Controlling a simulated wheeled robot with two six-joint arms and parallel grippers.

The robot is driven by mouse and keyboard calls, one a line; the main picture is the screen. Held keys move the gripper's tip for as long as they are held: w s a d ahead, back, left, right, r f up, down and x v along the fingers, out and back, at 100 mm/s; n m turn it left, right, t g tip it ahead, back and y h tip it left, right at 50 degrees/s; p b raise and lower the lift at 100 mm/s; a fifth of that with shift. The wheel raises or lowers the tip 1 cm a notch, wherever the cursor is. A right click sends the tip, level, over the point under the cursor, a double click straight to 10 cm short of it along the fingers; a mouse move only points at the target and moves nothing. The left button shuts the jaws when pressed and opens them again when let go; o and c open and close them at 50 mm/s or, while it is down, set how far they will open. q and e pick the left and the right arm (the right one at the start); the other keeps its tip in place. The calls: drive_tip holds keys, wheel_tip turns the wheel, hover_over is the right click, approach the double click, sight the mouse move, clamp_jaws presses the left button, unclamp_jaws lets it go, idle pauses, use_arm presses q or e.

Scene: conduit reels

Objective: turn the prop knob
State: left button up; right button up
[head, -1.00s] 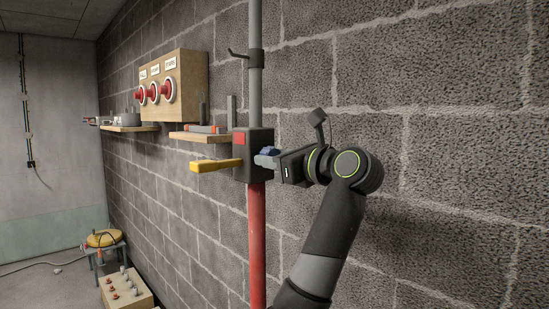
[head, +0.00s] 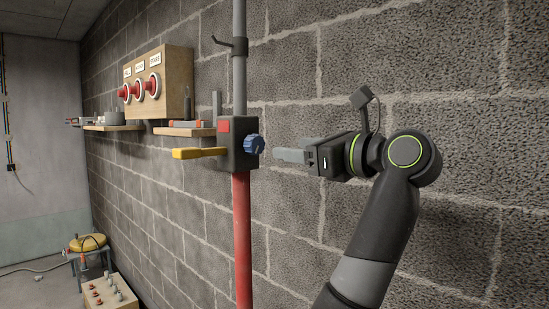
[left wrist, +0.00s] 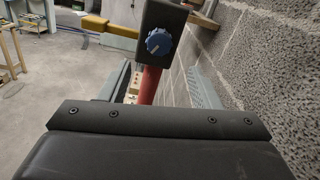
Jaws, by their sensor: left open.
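The blue prop knob (head: 254,144) sits on the right side of a dark box (head: 238,150) mounted on an upright pole. The left wrist view shows the knob (left wrist: 158,42) face on, with a pale mark on it. My left gripper (head: 291,153) is to the right of the knob, apart from it, and points at it. Its jaws are open and empty; in the left wrist view the two fingers (left wrist: 160,85) stand apart, with the knob beyond them. My right gripper is not in view.
A yellow lever (head: 198,153) sticks out left from the box. The pole is red below (head: 242,240) and grey above, with a hook. A wooden panel with red buttons (head: 160,82) and shelves (head: 185,131) are on the block wall. Room around my gripper is clear.

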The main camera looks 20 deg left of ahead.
use_arm(q)
drive_tip(key=b+v, duration=0.1)
drive_tip(key=v, duration=0.6)
drive_tip(key=shift+a, duration=0.2)
